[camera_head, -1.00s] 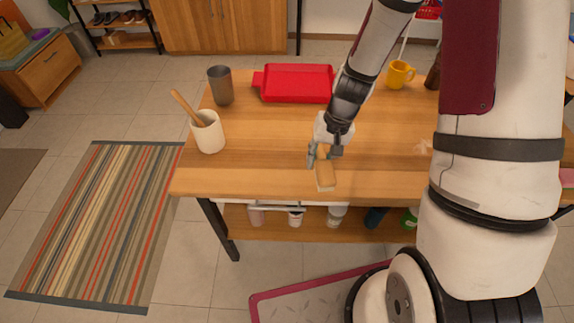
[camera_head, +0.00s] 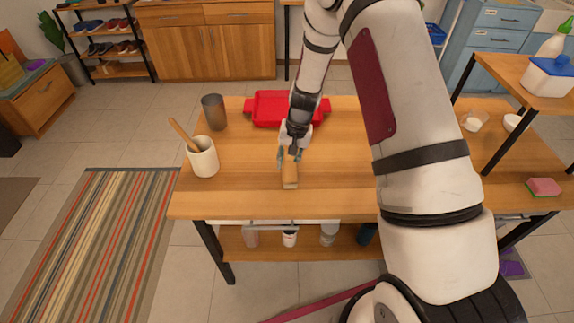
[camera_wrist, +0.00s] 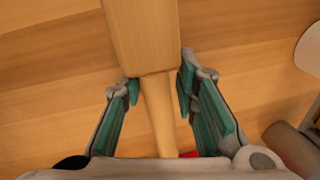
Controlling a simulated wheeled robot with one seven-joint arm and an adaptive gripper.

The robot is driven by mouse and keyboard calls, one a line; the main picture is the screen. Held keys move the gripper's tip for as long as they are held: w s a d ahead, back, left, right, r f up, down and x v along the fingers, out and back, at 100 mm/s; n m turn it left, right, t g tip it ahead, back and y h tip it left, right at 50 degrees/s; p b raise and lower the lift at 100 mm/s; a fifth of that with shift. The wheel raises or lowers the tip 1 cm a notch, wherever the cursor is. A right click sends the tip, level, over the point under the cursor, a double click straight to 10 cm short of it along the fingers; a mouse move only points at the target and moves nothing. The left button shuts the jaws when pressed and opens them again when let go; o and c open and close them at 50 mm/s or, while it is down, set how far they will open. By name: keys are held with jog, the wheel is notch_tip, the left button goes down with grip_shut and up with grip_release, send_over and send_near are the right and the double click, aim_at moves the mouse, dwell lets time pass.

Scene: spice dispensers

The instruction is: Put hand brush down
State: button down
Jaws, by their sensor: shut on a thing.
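The hand brush (camera_head: 290,178) has a pale wooden body and handle. In the head view it is at my gripper's tips, over the front middle of the wooden table (camera_head: 235,188). My gripper (camera_head: 289,161) points down and is shut on the brush. In the wrist view the brush (camera_wrist: 142,38) has its wide head at the top, and its narrower handle runs down between the teal fingers of my gripper (camera_wrist: 159,90). The bristles are hidden. I cannot tell whether the brush touches the table top.
A white crock (camera_head: 203,160) with a wooden utensil and a grey cup (camera_head: 213,111) stand on the left of the table. A red tray (camera_head: 270,107) lies behind my gripper. The front left of the table is clear. Several containers stand on the shelf below.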

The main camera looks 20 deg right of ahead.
jog(key=shift+w, duration=0.3)
jog(key=shift+w+f+p, duration=0.15)
jog(key=shift+w+f, duration=0.05)
jog(key=shift+f, duration=0.7)
jog(key=shift+w+f+p, duration=0.15)
jog(key=shift+f, duration=0.75)
jog(key=c, duration=1.3)
grip_release()
jog(key=shift+f, duration=0.15)
